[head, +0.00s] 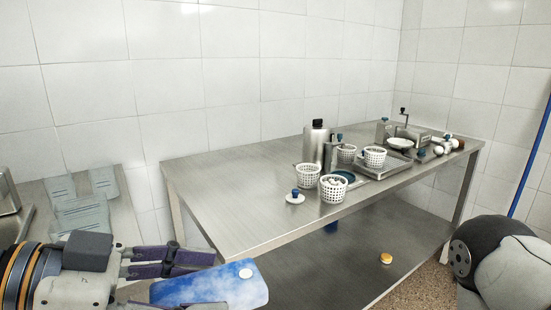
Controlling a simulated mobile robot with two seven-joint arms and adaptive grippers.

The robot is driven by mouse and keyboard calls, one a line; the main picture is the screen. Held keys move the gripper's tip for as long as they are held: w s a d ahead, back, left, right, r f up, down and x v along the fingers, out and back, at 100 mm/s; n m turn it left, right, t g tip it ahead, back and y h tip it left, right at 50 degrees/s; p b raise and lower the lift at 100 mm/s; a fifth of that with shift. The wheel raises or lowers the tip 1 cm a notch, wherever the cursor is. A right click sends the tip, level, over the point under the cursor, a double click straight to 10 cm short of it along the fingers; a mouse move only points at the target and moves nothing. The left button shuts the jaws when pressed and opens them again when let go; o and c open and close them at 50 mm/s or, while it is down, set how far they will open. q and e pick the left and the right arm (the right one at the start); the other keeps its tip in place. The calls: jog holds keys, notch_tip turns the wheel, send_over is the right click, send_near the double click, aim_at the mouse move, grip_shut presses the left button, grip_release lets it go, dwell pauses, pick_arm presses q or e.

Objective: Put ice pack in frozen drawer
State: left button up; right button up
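The ice pack (220,284) is a flat blue and white slab with a round pale cap, at the lower left of the head view. My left gripper (172,277) comes in from the left and is shut on its near end. The pack is held up in front of the steel table's near left side. Part of the pack's left end is hidden by the gripper fingers. A frozen drawer is not in view. My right gripper is not in view; only part of my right arm shows at the lower right.
A steel table (235,205) with a lower shelf stands ahead. White perforated baskets (333,188), a steel bottle (316,145) and small equipment stand toward its right. Its left part is bare. Clear plastic containers (80,214) sit on a left counter. A round orange item (386,259) lies on the shelf.

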pick_arm(q)
jog(key=shift+s+a+f, duration=0.1)
jog(key=shift+s, duration=0.1)
jog(key=w+a+f+n+t, duration=0.1)
jog(key=w+a+f, duration=0.1)
jog(key=a+f, duration=0.2)
jog(key=w+a+f+n+t+y, duration=0.1)
jog(key=a+f, duration=0.3)
jog(key=f, duration=0.5)
jog(key=shift+w+a+f, duration=0.2)
jog(key=shift+w+a, duration=0.15)
jog(key=shift+w, duration=0.55)
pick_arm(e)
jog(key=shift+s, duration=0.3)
pick_arm(q)
jog(key=shift+y, duration=0.3)
